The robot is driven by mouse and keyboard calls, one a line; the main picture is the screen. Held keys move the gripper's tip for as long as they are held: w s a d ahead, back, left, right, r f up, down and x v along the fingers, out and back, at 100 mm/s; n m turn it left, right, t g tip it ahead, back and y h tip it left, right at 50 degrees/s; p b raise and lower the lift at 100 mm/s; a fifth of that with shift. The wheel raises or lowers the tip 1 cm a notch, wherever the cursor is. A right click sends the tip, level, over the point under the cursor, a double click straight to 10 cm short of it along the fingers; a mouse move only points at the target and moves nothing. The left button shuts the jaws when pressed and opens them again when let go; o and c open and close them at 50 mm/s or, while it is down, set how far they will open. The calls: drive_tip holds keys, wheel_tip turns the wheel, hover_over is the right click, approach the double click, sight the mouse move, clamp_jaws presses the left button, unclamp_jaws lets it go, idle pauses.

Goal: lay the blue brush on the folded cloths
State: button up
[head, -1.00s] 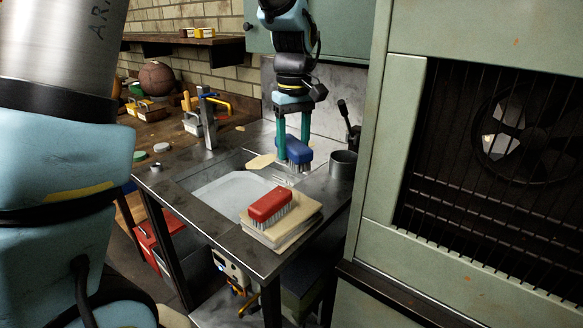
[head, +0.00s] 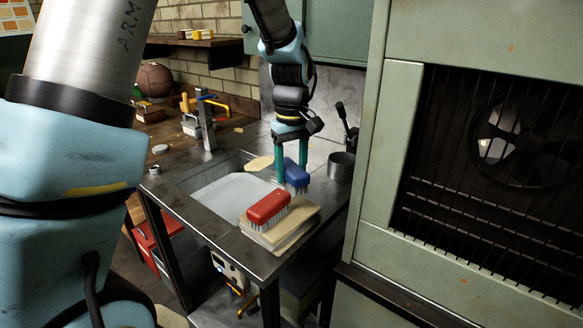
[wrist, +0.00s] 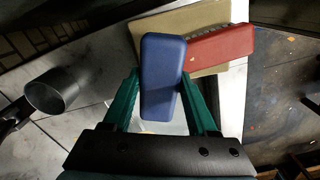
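The blue brush (head: 296,175) is between the teal fingers of my gripper (head: 291,170), bristles down, over the counter behind the cloths. In the wrist view the blue brush (wrist: 162,75) sits lengthwise between both fingers (wrist: 165,95), and its far end overlaps the red brush in the picture. The folded cloths (head: 294,236) lie in a beige stack at the counter's front right corner; they also show in the wrist view (wrist: 185,22). The gap under the blue bristles is hard to judge.
A red brush (head: 268,208) lies bristles down on the cloths, covering much of their top. The sink basin (head: 225,195) is left of the cloths. A grey metal cup (head: 341,166) stands right of my gripper. A tall green cabinet (head: 375,190) borders the right.

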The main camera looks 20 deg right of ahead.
sight(291, 166)
drive_tip(key=o, duration=0.4)
drive_tip(key=shift+r, duration=0.15)
wheel_tip(291, 166, up, 13)
drive_tip(key=b, duration=0.1)
drive_tip(key=shift+f+b, duration=0.2)
drive_tip(key=shift+b, duration=0.15)
drive_tip(key=w+a+f+m, duration=0.1)
drive_tip(key=a+f, duration=0.3)
drive_tip(key=a, duration=0.5)
drive_tip(key=w+a+f, duration=0.1)
drive_tip(key=a+f, duration=0.3)
drive_tip(key=a, duration=0.5)
drive_tip(key=s+a+f, duration=0.3)
drive_tip(key=a, duration=0.3)
drive_tip(key=s+a+f+m+t, duration=0.1)
drive_tip(key=s+a+f, duration=0.2)
drive_tip(key=a, duration=0.3)
drive_tip(key=shift+t, duration=0.3)
drive_tip(key=shift+a, duration=0.1)
